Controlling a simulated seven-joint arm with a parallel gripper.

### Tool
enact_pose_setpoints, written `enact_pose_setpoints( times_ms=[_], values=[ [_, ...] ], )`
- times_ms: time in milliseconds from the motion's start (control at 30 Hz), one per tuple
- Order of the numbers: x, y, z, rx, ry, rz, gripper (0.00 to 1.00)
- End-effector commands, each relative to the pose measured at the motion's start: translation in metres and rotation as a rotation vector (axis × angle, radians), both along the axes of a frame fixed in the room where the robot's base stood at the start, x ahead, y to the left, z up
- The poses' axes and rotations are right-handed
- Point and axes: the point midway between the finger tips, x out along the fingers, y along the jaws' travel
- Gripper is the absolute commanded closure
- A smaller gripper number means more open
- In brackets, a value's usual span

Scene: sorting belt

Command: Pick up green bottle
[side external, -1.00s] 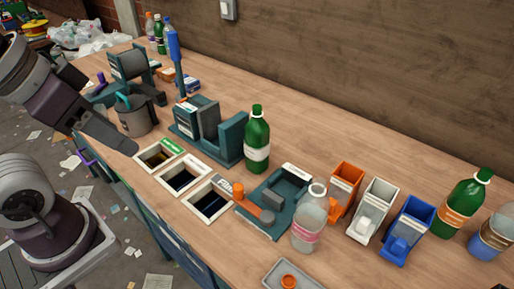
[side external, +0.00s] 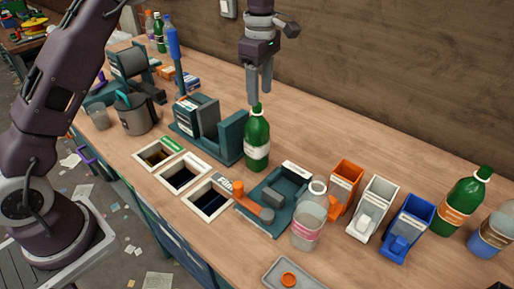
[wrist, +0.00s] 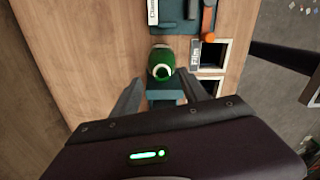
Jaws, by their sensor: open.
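The green bottle (side external: 257,141) with a pale label stands upright on the wooden bench, in front of the teal block fixture. My gripper (side external: 260,98) is above it, pointing down, its fingertips close to the bottle's top. In the wrist view the green bottle (wrist: 162,66) is seen from above, just beyond and between the fingertips of my gripper (wrist: 162,88). The fingers are apart and hold nothing. Whether they touch the bottle cannot be told. Another green bottle (side external: 464,203) with an orange label stands at the right, and a small green bottle (side external: 159,38) is at the far back.
Three framed openings, one of them (side external: 208,202), lie left of the bottle. A teal fixture with an orange handle (side external: 253,204), a clear jar (side external: 307,226) and orange, white and blue bins (side external: 406,230) stand to the right.

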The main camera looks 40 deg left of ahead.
Motion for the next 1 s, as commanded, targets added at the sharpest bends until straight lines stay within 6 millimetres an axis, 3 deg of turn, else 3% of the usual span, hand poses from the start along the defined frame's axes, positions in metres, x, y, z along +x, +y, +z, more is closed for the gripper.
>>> enact_pose_setpoints(
  times_ms=[300,533,567,800,1000],
  values=[
    [-0.004,0.007,-0.053,-0.001,0.000,-0.002,0.48],
    [-0.004,0.007,-0.056,-0.001,-0.002,-0.003,0.48],
    [-0.004,0.007,-0.056,-0.001,-0.002,-0.003,0.50],
    [-0.004,0.007,-0.056,-0.001,-0.002,-0.003,0.97],
    [-0.004,0.007,-0.056,0.000,-0.001,-0.003,1.00]
  ],
)
